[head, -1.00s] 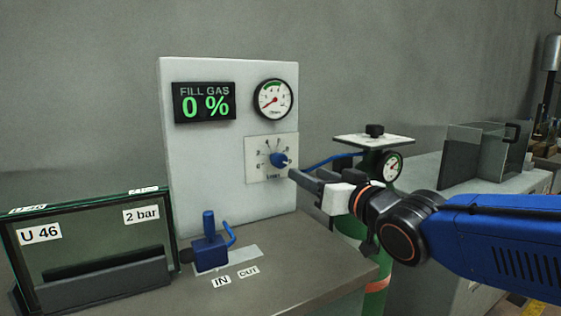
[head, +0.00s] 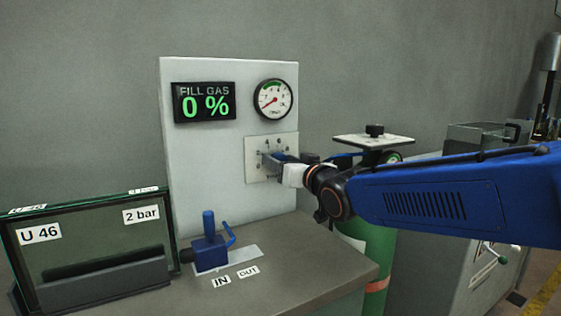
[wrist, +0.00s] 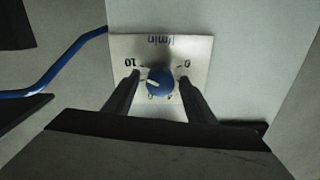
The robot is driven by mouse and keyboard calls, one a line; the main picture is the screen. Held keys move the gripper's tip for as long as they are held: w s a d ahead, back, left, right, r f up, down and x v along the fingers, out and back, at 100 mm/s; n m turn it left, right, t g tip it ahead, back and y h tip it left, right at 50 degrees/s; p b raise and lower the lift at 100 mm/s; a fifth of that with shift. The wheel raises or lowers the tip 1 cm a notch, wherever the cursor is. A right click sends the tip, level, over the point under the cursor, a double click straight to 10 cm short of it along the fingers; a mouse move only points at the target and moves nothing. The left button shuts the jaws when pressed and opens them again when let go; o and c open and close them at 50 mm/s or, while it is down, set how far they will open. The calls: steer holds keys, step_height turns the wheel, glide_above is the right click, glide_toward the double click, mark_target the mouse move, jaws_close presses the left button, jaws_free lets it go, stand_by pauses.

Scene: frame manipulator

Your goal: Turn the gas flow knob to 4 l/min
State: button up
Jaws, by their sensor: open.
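The blue gas flow knob (wrist: 160,82) sits on a white dial plate (wrist: 194,52), which shows upside down in the wrist view with "l/min", 10 and 0 readable. Its white pointer mark points left and slightly up there, near the 10 in the picture. My gripper (wrist: 160,84) is open, with one dark finger on each side of the knob; whether they touch it I cannot tell. In the head view my gripper (head: 272,160) is at the dial plate (head: 255,172) and hides most of the knob.
The panel (head: 200,150) carries a display (head: 204,102) reading "FILL GAS 0 %" and a round gauge (head: 273,99). A blue valve (head: 209,249) stands on the bench below, beside a framed glass unit (head: 90,245). A green cylinder (head: 380,255) stands behind my arm.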

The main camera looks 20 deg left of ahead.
steer(key=shift+w+a, duration=0.3)
steer(key=shift+a, duration=0.05)
steer(key=c, duration=1)
steer(key=shift+c, duration=0.2)
